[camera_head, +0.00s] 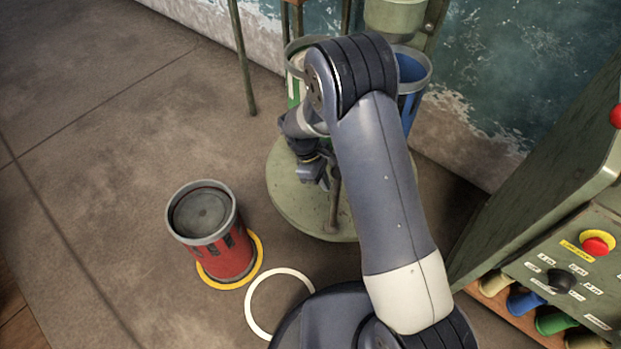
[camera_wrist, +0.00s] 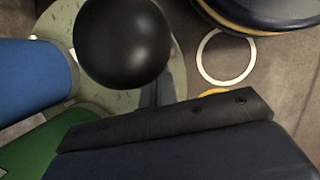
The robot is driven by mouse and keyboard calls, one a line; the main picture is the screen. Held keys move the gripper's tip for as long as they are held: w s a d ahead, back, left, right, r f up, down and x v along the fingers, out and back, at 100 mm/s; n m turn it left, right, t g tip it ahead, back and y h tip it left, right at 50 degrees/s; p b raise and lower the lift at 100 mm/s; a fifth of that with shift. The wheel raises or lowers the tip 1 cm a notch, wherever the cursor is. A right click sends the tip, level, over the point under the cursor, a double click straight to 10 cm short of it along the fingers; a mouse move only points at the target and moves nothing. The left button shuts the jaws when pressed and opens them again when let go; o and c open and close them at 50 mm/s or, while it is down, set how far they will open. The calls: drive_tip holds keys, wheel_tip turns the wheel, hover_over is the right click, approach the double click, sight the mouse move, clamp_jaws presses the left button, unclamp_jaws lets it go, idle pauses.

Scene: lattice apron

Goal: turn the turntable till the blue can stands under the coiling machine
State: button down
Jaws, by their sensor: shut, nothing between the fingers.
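The turntable (camera_head: 290,195) is a round pale green plate on the floor, partly hidden by my arm. The blue can (camera_head: 418,68) stands upright at its back right; it also shows at the left of the wrist view (camera_wrist: 30,80). A green can (camera_head: 292,92) stands at the back left and is mostly hidden. The green-grey coiling machine (camera_head: 395,15) is above and slightly left of the blue can's rim; I cannot tell if they line up. My gripper (camera_head: 316,182) is shut and empty over the turntable, beside an upright post (camera_head: 335,205). A black ball knob (camera_wrist: 122,42) shows close in the wrist view.
A red can (camera_head: 215,240) stands on a yellow floor ring (camera_head: 252,265), left of the turntable. A white floor ring (camera_head: 262,318) lies in front. A control cabinet (camera_head: 560,265) with buttons is at the right. A thin post (camera_head: 243,60) stands behind. The left floor is clear.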

drive_tip(key=shift+d, duration=0.15)
drive_tip(key=s+d+n+t+p, duration=0.1)
drive_tip(key=d+n, duration=0.2)
drive_tip(key=d, duration=0.4)
drive_tip(key=shift+d+n, duration=0.2)
drive_tip(key=shift+n, duration=0.1)
drive_tip(key=shift+s, duration=0.1)
